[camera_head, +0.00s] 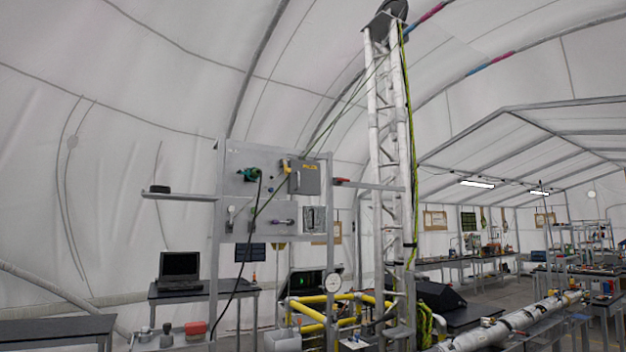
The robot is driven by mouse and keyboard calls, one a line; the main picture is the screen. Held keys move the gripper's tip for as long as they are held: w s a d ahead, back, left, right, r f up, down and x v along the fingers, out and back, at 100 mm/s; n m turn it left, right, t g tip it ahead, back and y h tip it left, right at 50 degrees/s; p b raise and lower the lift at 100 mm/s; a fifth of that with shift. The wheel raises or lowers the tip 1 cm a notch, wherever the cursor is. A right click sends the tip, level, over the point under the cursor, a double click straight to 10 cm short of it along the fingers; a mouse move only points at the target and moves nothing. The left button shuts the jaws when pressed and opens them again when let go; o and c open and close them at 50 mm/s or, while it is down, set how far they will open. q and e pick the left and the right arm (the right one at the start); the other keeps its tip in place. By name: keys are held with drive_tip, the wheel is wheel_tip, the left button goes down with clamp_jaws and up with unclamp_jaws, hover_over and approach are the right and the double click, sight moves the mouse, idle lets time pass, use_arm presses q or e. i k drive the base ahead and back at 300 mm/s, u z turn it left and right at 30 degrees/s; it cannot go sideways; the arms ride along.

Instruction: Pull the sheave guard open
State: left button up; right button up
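No part is plainly marked as the sheave guard. A grey box (304,178) with a yellow label is mounted at the upper right of the metal panel (238,190). A yellow handle-like part (286,165) is at its left edge. A dark rounded part (385,18) sits at the top of the lattice tower (386,130), and lines run from there down toward the panel. I cannot tell whether either the box or the dark part is the guard, or whether it is open. Neither of my grippers is in view.
Yellow rails (318,312) and a round gauge (333,283) stand low in front of the tower. A side shelf (180,196) juts left from the panel post. A laptop (179,268) stands on a table at left. A long white pipe (515,322) lies at lower right.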

sight(304, 175)
drive_tip(key=z, duration=0.55)
drive_tip(key=i, duration=0.7)
drive_tip(key=z, duration=0.9)
drive_tip(key=i, duration=1.8)
drive_tip(key=u, duration=0.7)
